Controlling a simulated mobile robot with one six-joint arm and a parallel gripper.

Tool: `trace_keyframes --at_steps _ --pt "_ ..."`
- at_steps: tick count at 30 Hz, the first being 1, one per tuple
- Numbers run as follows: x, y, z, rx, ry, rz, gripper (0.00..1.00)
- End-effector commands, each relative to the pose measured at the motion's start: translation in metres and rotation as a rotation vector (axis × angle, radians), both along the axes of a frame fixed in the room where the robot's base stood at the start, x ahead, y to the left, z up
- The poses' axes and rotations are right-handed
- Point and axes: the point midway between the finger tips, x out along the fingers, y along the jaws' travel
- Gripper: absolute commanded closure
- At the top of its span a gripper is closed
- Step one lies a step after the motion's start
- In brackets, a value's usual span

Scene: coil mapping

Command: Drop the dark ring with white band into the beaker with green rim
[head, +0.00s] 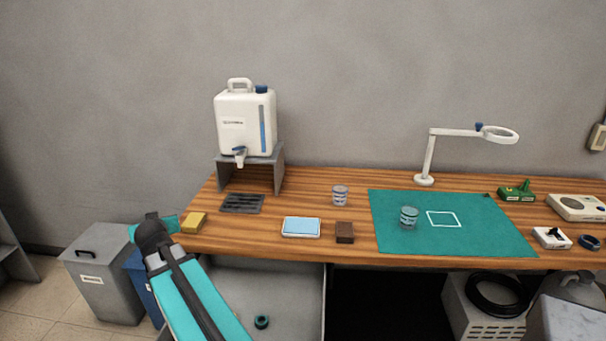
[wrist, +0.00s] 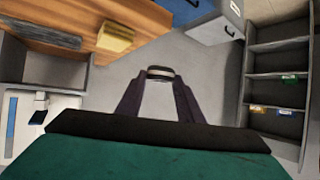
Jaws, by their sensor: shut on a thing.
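My gripper (wrist: 160,79) is shut on the dark ring with white band (wrist: 159,72), which sits between the fingertips in the wrist view. In the head view my arm reaches to the left end of the bench, and its fingers and the held ring cannot be made out. A clear beaker (head: 409,217) with a greenish-looking rim stands upright on the green mat (head: 490,236), far to the right of my gripper. A second clear beaker (head: 340,195) with a bluish tint stands on the bare wood. Rim colours are hard to tell.
A white water tank (head: 245,122) stands on a grey stand. A yellow block (head: 193,223), a pale blue tray (head: 301,227) and a brown block (head: 344,232) lie along the front. A dark teal ring (head: 261,322) lies below the bench.

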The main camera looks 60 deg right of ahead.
Motion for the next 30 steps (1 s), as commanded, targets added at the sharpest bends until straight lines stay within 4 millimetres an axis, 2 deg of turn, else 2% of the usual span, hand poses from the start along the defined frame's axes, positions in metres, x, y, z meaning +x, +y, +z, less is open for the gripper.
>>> trace_keyframes --at_steps 1,3,14,23,30 --pt "-0.007 -0.020 0.003 0.000 0.001 -0.038 0.89" --pt "-0.017 -0.046 0.003 0.000 0.001 -0.089 0.89" --pt "-0.084 -0.169 0.007 0.000 0.001 -0.352 0.89" --pt "-0.156 -0.260 0.012 0.000 0.001 -0.571 0.89" --pt "-0.223 -0.325 0.018 0.001 0.000 -0.746 0.89"
